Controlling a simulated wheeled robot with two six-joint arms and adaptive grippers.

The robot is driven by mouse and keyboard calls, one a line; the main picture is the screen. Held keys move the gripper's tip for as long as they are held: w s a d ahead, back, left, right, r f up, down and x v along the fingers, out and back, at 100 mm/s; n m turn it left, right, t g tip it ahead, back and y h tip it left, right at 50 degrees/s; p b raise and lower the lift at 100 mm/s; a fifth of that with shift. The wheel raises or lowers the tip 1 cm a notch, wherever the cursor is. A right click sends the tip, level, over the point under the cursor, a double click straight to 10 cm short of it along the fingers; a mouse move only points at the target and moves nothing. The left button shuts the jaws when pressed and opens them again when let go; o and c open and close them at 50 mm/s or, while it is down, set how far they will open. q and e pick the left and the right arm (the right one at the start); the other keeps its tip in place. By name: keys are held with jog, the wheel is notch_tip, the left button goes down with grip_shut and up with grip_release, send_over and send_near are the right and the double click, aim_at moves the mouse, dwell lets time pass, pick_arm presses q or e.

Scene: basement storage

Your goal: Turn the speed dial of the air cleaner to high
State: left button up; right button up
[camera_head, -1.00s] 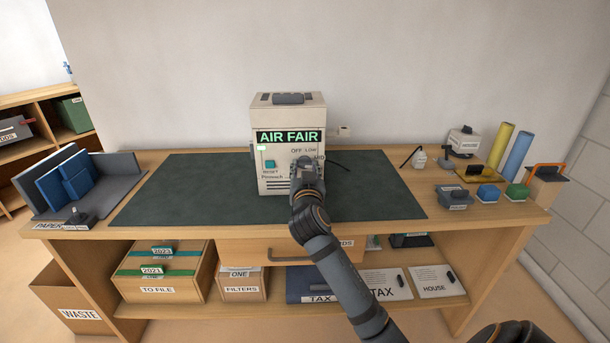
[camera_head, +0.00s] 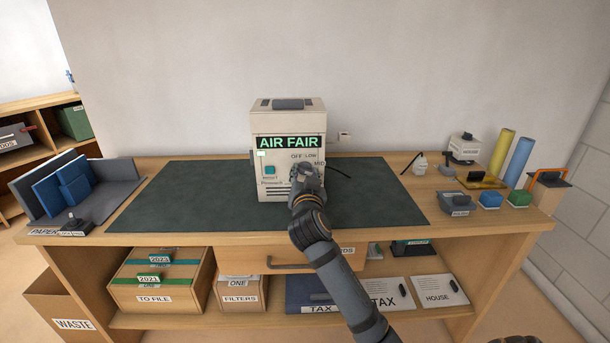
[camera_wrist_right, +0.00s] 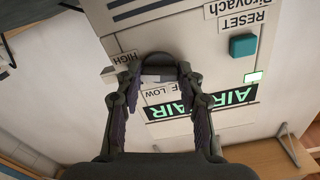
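The air cleaner (camera_head: 285,122), a cream box with a green "AIR FAIR" sign, stands upright at the back of the dark mat. My right gripper (camera_head: 306,174) is at the right of its front face and hides most of the speed dial in the head view. In the right wrist view the grey dial (camera_wrist_right: 158,66) sits between the two fingertips of this gripper (camera_wrist_right: 160,73), which appear to touch its sides. "OFF", "LOW" and "MID" show in the head view; "HIGH" (camera_wrist_right: 126,58) shows in the wrist view. The dial's setting cannot be read. My left gripper is out of view.
A teal reset button (camera_head: 269,170) is left of the dial. The dark mat (camera_head: 185,195) is clear on both sides. Blue folders (camera_head: 68,183) stand at the left. Small boxes and a yellow roll (camera_head: 501,150) stand at the right. A drawer (camera_head: 290,258) is below.

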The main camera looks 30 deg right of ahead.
jog(key=o, duration=0.4)
jog(key=shift+o, duration=0.2)
jog(key=v, duration=0.7)
jog(key=shift+s, duration=0.25)
jog(key=shift+a+f, duration=0.1)
